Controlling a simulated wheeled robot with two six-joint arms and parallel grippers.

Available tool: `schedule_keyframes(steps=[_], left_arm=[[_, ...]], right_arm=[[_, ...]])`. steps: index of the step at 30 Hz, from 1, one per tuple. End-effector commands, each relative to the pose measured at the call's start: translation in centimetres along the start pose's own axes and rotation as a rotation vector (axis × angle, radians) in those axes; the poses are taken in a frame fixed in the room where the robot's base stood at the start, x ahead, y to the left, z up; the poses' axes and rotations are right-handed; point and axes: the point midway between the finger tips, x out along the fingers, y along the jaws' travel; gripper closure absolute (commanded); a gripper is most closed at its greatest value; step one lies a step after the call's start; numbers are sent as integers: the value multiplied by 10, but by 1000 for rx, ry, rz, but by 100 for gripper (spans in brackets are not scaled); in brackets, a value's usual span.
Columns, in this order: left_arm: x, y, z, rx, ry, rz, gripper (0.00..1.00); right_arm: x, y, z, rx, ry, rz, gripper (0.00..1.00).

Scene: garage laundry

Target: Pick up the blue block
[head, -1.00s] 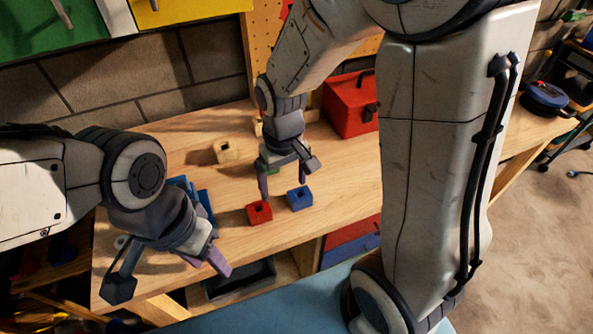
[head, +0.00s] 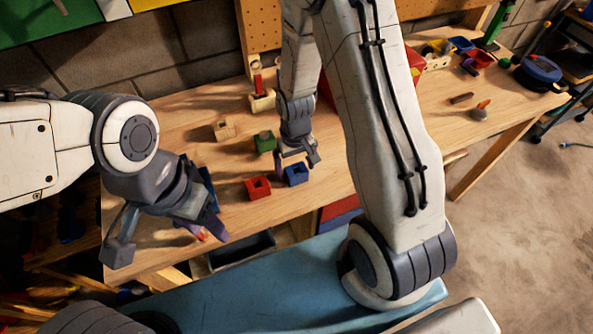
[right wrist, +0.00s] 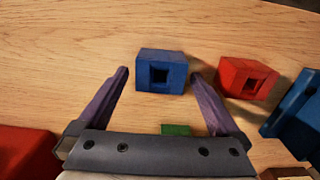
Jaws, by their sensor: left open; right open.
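The blue block (head: 296,174), a small cube with a square hole, sits on the wooden workbench. My right gripper (head: 297,157) is open, pointing down just behind and above it in the head view. In the right wrist view the blue block (right wrist: 162,85) lies ahead of the open fingers (right wrist: 160,74), centred between the fingertips, with a gap on each side. I cannot tell the height of the fingertips above the bench. My left gripper (head: 166,240) is open and empty at the bench's left front edge.
A red block (head: 258,188) stands close left of the blue one. A green block (head: 265,142) and a wooden block (head: 224,129) stand behind. A red toolbox is mostly hidden behind my right arm.

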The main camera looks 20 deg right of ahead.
Motion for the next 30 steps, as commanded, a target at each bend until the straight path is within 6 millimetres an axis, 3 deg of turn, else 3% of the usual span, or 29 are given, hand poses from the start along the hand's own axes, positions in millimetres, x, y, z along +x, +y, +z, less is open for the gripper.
schedule_keyframes(steps=[4, 11, 12, 18, 19, 30], left_arm=[[-3, 0, 0, 0, 0, 0, 50], [-2, 0, 0, 0, 0, 0, 50], [-2, 0, 0, 0, 0, 0, 50], [-2, 0, 0, 0, 0, 0, 50], [-2, 0, 0, 0, 0, 0, 50], [-1, 0, 0, 0, 0, 0, 50]], right_arm=[[12, 0, 0, 0, -1, 0, 0], [14, 0, 0, 0, 1, 0, 0], [14, 0, 0, 0, 1, 0, 4], [14, 0, 0, 0, 0, 0, 80], [14, 0, 0, 0, 0, 0, 86], [9, 0, 0, 0, 3, 0, 86]])
